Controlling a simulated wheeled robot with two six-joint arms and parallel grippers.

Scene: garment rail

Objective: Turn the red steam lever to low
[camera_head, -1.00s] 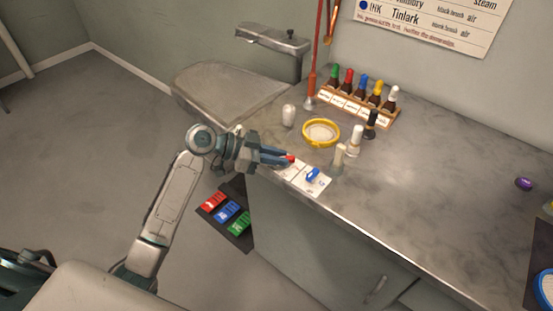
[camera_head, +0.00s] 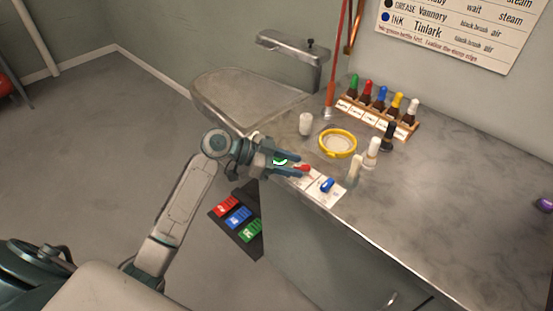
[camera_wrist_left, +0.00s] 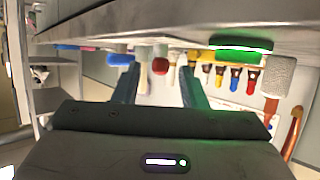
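The red lever (camera_head: 305,168) sits on a white panel (camera_head: 316,193) at the counter's front left edge, beside a blue lever (camera_head: 327,185). My left gripper (camera_head: 299,164) reaches in from the left with its fingertips close to the red lever. In the left wrist view, the two fingers (camera_wrist_left: 159,68) are spread, and the round red knob (camera_wrist_left: 160,66) shows between their tips with gaps on both sides. The lever's setting marks are too small to read. My right gripper is out of view.
A yellow-rimmed dish (camera_head: 338,143), a white cup (camera_head: 305,123) and several small bottles stand behind the levers. A rack of coloured bottles (camera_head: 379,106) is near the wall. The right counter is mostly clear.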

